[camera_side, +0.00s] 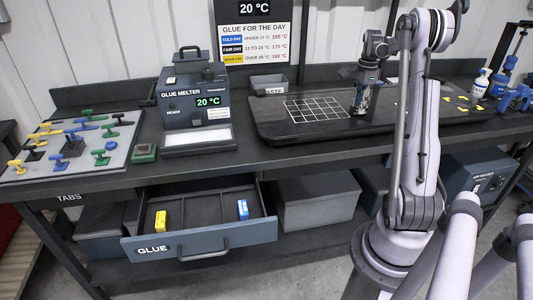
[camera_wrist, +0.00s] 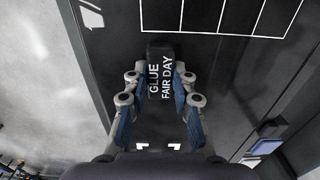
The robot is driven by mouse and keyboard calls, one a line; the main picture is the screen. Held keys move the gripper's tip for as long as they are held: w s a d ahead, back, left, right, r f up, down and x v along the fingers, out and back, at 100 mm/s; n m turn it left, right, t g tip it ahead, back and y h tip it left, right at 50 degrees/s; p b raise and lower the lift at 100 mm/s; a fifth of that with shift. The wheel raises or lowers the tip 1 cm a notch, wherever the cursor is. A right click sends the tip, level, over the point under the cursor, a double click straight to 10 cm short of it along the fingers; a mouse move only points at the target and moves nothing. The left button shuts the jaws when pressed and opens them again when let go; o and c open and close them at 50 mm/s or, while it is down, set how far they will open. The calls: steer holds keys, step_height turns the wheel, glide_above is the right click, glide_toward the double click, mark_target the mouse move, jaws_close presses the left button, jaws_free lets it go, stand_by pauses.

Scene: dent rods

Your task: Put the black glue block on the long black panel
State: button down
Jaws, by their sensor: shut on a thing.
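The black glue block (camera_wrist: 161,72), lettered "GLUE FAIR DAY", is between the fingers of my gripper (camera_wrist: 163,84) in the wrist view. My gripper is shut on it. In the side view my gripper (camera_side: 360,108) points down at the long black panel (camera_side: 275,128), just right of the white grid drawn on it. The block is too small and dark to make out there, and I cannot tell whether it touches the panel. The panel lies on the bench, with the grid also at the top of the wrist view.
The glue melter (camera_side: 193,97) reads 20 °C, left of the panel. An open drawer (camera_side: 200,220) holds a yellow block (camera_side: 160,221) and a blue block (camera_side: 242,209). A board of coloured tabs (camera_side: 70,150) lies far left. A small grey bin (camera_side: 269,85) and bottles (camera_side: 480,82) stand behind and right.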

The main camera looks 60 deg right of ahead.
steer(key=shift+f, duration=0.15)
steer(key=c, duration=1.1)
jaws_free()
step_height(320, 180, up, 12)
steer(key=w+a+r+n+h, duration=0.1)
steer(key=w+a+r+n, duration=0.1)
steer(key=w+a+n, duration=0.6)
steer(key=w+a+f+n+t, duration=0.2)
steer(key=a+n, duration=0.3)
steer(key=a, duration=0.9)
steer(key=w+a+f+n+t, duration=0.1)
steer(key=a+n+t, duration=0.3)
steer(key=a, duration=0.9)
steer(key=s+a+f+n, duration=0.2)
steer(key=a+f+n, duration=0.1)
steer(key=a+n, duration=0.2)
steer(key=s+a+f+n+t+y, duration=0.1)
steer(key=s+a+f+n, duration=0.1)
steer(key=a+n, duration=0.3)
steer(key=a+f, duration=0.1)
steer(key=a, duration=0.2)
steer(key=shift+s+f, duration=0.25)
steer(key=shift+s, duration=0.1)
